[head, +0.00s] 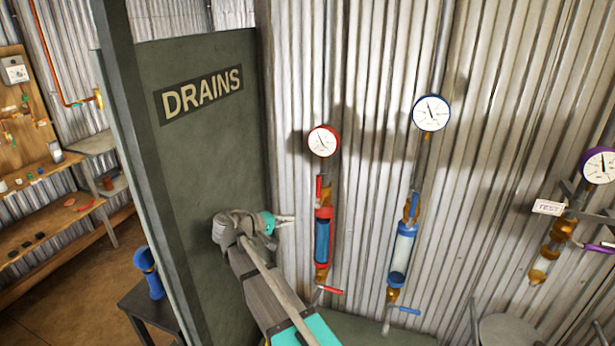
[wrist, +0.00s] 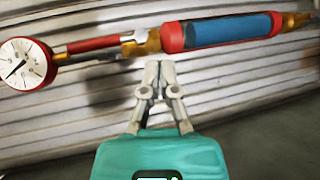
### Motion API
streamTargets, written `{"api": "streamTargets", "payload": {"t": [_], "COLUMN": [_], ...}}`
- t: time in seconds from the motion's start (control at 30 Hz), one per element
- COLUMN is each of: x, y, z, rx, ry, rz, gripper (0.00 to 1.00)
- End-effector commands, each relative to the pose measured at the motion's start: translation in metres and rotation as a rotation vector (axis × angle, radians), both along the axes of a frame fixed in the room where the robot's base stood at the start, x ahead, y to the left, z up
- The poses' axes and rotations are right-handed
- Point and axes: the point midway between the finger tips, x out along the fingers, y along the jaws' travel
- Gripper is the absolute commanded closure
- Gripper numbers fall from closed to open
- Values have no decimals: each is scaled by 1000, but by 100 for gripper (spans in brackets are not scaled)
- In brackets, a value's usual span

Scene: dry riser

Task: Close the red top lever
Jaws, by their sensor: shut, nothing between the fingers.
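The red top lever (head: 319,187) is on the pipe between the red-rimmed gauge (head: 323,141) and the red sight tube (head: 323,238). It lies along the pipe. In the wrist view the lever (wrist: 94,44) is a red bar between the gauge (wrist: 22,64) and a brass fitting (wrist: 141,43). My gripper (head: 290,220) is left of the sight tube in the head view, shut and empty. In the wrist view the gripper's fingertips (wrist: 159,68) appear just below the brass fitting and tube end, to the right of the lever. I cannot tell whether they touch anything.
A red bottom lever (head: 330,290) sticks out sideways below the tube. A blue column with its gauge (head: 430,113) stands to the right, and a purple one (head: 599,165) farther right. A dark DRAINS panel (head: 205,170) stands close on the left. Corrugated wall lies behind.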

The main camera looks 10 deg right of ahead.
Motion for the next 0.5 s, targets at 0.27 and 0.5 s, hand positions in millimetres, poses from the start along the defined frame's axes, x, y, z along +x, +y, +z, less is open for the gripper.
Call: {"api": "streamTargets", "payload": {"t": [0.27, 0.5], "x": [25, 26], "y": [54, 60], "z": [66, 72], "rx": [-197, -226], "ry": [-88, -102], "rz": [63, 70], "gripper": [100, 100]}}
